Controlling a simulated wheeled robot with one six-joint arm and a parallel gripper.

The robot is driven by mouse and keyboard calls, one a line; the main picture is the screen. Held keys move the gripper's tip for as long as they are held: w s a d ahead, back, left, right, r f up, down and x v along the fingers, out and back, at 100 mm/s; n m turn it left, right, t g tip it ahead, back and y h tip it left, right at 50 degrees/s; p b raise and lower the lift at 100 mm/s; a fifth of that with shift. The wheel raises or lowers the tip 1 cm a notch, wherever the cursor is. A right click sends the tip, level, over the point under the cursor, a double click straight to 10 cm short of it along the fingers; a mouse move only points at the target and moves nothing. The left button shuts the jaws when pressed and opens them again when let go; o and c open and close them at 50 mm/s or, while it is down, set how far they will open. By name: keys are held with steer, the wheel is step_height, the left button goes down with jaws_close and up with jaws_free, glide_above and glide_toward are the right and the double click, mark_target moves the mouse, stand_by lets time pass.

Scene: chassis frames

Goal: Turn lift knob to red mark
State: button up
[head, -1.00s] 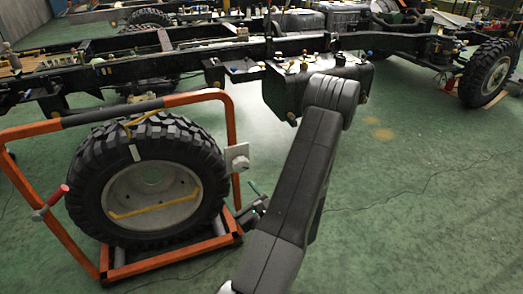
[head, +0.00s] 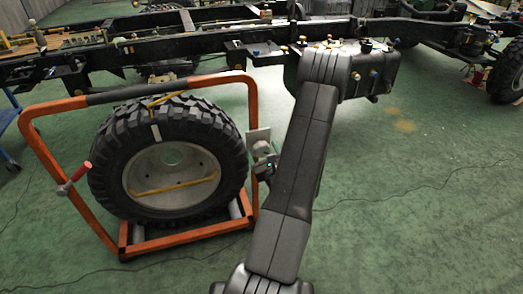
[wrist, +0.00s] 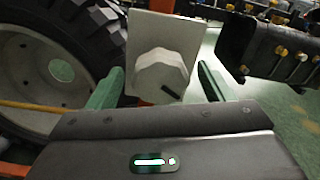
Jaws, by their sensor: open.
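The lift knob (wrist: 160,76) is a pale, faceted knob on a whitish square plate (wrist: 163,30), with a short dark bar low on its face. In the head view the plate (head: 257,136) sits on the right post of an orange wheel frame. My gripper (wrist: 159,70) is open, its green fingers apart on the left and right of the knob. I cannot tell whether either finger touches it. In the head view my gripper (head: 265,171) is small and partly hidden by my arm, close to the knob. I cannot make out a red mark.
The orange frame (head: 38,140) holds a big tyre (head: 112,185) left of the knob. A red handle (head: 75,178) sticks out at its left post. A dark truck chassis (head: 180,52) runs behind. Green floor (head: 420,190) is clear at the right.

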steer(key=shift+x, duration=0.85)
steer(key=c, duration=1)
steer(key=shift+m, duration=0.4)
steer(key=shift+d+m, duration=0.2)
steer(key=shift+m, duration=2.3)
steer(key=o, duration=1)
